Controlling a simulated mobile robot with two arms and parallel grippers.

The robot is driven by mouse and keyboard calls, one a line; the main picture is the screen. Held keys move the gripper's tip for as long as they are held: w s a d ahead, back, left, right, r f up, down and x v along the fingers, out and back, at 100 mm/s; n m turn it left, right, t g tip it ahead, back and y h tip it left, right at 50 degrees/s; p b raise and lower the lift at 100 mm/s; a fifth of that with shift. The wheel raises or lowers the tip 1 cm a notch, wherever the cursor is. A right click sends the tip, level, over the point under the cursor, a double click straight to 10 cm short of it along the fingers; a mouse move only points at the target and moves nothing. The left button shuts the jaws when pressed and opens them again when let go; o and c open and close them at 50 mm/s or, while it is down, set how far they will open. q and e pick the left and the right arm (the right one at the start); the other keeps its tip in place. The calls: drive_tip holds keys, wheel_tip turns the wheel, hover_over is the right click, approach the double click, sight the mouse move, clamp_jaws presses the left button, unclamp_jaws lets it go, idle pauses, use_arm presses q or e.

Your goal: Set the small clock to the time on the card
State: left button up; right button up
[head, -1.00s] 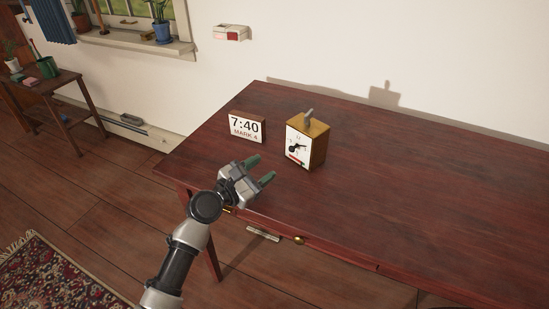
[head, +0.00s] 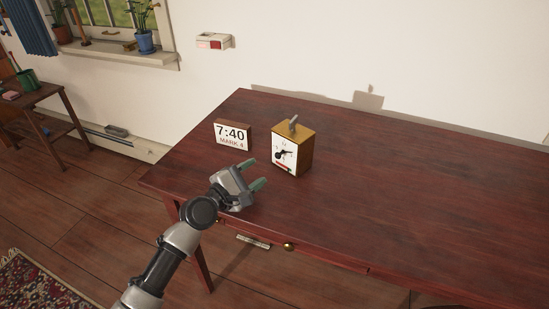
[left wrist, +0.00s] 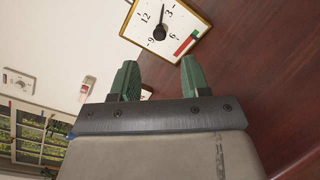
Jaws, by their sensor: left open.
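The small clock (head: 285,155) is a wooden box with a white face and a grey piece on top. It stands upright on the dark red table. In the left wrist view its face (left wrist: 147,30) shows a dark centre knob and a thin hand pointing between 12 and 3. A red and green bar sits near the 6. The card (head: 232,135) stands left of the clock and reads 7:40, with MARK 4 below. My left gripper (head: 254,174) is open and empty, in front of the clock and apart from it. Its green fingers (left wrist: 159,68) point toward the face. My right gripper is not in view.
The table (head: 400,190) is clear to the right of the clock. A drawer with a brass knob (head: 289,246) is in its front. A white wall (head: 400,50) stands behind. A side table (head: 40,100) and a rug (head: 40,285) are at left.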

sight(276, 157)
use_arm(q)
drive_tip(key=b+x, duration=0.1)
drive_tip(key=x, duration=0.6)
drive_tip(key=shift+w+d, duration=0.25)
drive_tip(key=shift+w, duration=0.05)
drive_tip(key=shift+w+d+b, duration=0.3)
drive_tip(key=shift+w+d, duration=0.05)
drive_tip(key=shift+w, duration=0.15)
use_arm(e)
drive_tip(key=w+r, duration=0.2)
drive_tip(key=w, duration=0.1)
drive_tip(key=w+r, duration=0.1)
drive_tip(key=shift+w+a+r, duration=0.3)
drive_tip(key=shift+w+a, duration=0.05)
use_arm(q)
drive_tip(key=shift+c, duration=0.4)
clamp_jaws()
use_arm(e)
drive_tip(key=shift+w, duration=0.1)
